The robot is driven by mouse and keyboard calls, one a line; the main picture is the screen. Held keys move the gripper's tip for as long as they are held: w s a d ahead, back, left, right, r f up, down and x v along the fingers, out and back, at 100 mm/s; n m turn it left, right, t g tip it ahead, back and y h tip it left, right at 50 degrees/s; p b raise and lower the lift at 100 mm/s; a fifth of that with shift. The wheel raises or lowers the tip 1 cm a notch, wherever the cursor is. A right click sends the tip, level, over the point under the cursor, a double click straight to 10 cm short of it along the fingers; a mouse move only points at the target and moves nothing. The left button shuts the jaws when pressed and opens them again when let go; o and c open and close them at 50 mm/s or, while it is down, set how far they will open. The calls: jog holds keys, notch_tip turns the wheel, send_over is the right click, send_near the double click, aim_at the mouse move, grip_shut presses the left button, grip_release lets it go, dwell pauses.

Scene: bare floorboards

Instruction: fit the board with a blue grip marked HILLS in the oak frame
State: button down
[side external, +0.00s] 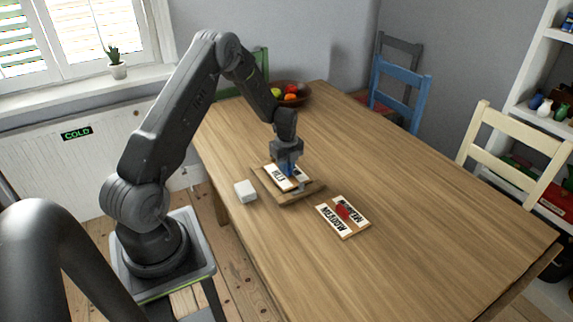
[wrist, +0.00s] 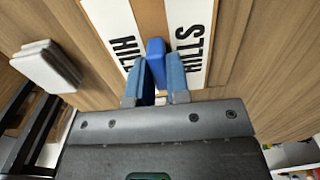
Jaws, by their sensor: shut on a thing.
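The HILLS board (side external: 277,179) has white lettered strips on both sides of a wooden middle, with a blue grip (wrist: 155,62) standing on it. My gripper (side external: 288,170) is shut on that blue grip, with a blue finger on each side of it in the wrist view (wrist: 160,78). The oak frame (side external: 300,197) lies on the table under my gripper. The board is over the frame's opening; I cannot tell whether it is seated or held slightly above. My gripper hides part of the board and frame.
A MEADOW board (side external: 329,220) with a red grip (side external: 343,211) lies right of the frame. A fruit bowl (side external: 293,95) stands at the back. The table's right side is clear.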

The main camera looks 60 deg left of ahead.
jog(key=shift+f, duration=0.45)
jog(key=c, duration=1)
grip_release()
jog(key=shift+r, duration=3.55)
